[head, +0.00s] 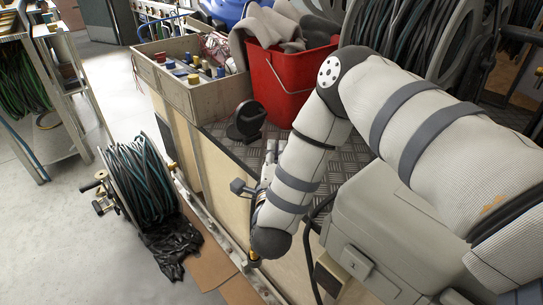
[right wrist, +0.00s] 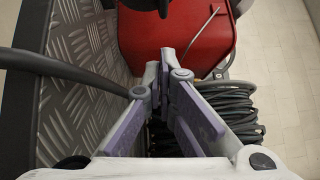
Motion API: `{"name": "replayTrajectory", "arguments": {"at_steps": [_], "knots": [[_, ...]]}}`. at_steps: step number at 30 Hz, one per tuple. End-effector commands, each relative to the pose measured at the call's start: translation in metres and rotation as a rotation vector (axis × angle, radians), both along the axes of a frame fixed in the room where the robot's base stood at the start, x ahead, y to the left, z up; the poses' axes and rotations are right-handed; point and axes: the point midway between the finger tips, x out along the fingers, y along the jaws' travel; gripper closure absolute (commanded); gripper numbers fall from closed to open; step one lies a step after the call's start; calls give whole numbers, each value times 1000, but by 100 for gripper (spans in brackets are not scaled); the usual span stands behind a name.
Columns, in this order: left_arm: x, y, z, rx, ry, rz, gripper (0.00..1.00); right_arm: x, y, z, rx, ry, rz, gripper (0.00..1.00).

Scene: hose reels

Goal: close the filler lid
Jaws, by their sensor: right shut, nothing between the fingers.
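A round black lid (head: 246,118) stands tilted up on its dark base on the diamond-plate top (head: 225,140), in front of the red bucket; I take it to be the filler lid, raised. My right gripper (head: 270,148) is near the front edge of that top, apart from the lid and nearer to me. In the right wrist view its fingers (right wrist: 166,58) are together and empty. A dark part (right wrist: 145,5) at the top edge there is cut off, and I cannot tell whether it is the lid. My left gripper is not in view.
The red bucket (head: 285,80) holds grey cloths behind the lid. A grey crate (head: 195,85) stands at its left. A grey case (head: 385,225) is close at the right of my forearm. A hose reel (head: 142,180) stands on the floor at left.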

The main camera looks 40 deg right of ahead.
Motion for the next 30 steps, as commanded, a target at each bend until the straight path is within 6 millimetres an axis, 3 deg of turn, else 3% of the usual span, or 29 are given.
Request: {"name": "replayTrajectory", "arguments": {"at_steps": [7,13,30], "knots": [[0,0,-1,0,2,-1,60,42,-34,6,-2,-4,0,100],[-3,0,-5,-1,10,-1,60,72,-30,7,-1,-2,2,100],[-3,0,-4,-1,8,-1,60,82,-28,10,-2,6,3,100]]}}
